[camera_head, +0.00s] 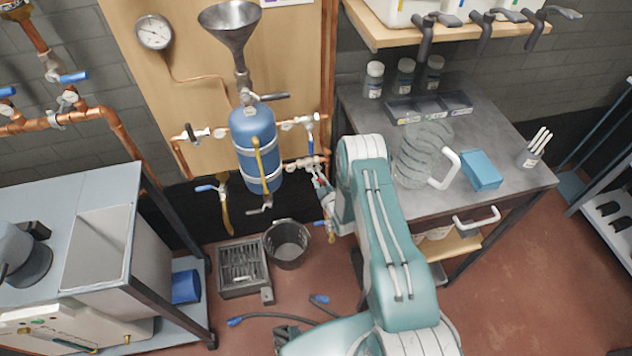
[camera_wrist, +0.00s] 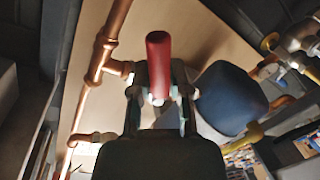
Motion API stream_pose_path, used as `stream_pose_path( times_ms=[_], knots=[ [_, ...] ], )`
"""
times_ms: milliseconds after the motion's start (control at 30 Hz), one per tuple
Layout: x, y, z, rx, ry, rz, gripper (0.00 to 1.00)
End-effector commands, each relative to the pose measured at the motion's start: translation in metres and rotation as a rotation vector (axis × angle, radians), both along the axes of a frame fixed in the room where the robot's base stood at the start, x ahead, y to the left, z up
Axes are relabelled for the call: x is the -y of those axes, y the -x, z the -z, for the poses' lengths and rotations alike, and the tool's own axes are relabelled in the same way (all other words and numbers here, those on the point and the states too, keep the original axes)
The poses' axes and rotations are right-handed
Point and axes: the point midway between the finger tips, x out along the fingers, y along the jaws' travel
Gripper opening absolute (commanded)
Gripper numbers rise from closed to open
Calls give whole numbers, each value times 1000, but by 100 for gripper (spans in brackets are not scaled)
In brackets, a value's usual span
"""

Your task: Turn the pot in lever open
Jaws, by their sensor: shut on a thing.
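The blue pot (camera_head: 253,150) hangs upright on the wooden board, with a metal funnel (camera_head: 232,25) above it and small valves around it. It shows as a dark blue body in the wrist view (camera_wrist: 228,97). A red lever (camera_wrist: 158,65) stands by a copper pipe, beside the pot. My gripper (camera_wrist: 160,98) is shut on the red lever, with one finger on each side. In the head view my gripper (camera_head: 325,190) is right of the pot's lower part, partly hidden by my arm. The lever's base is hidden behind the fingers.
A grey bench (camera_head: 500,175) with a clear coiled vessel (camera_head: 423,150) and a blue box (camera_head: 481,170) stands right of my arm. Copper pipes (camera_head: 326,75) run beside the board. A bucket (camera_head: 287,243), a grate (camera_head: 242,267) and loose hoses (camera_head: 280,316) are on the floor.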

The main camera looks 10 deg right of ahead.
Motion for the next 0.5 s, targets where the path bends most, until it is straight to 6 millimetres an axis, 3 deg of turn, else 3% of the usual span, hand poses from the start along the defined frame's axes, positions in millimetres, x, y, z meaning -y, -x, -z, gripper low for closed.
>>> stream_pose_path(
  times_ms=[500],
  knots=[
    [14,-2,-20,5,492,0,0]
  ],
)
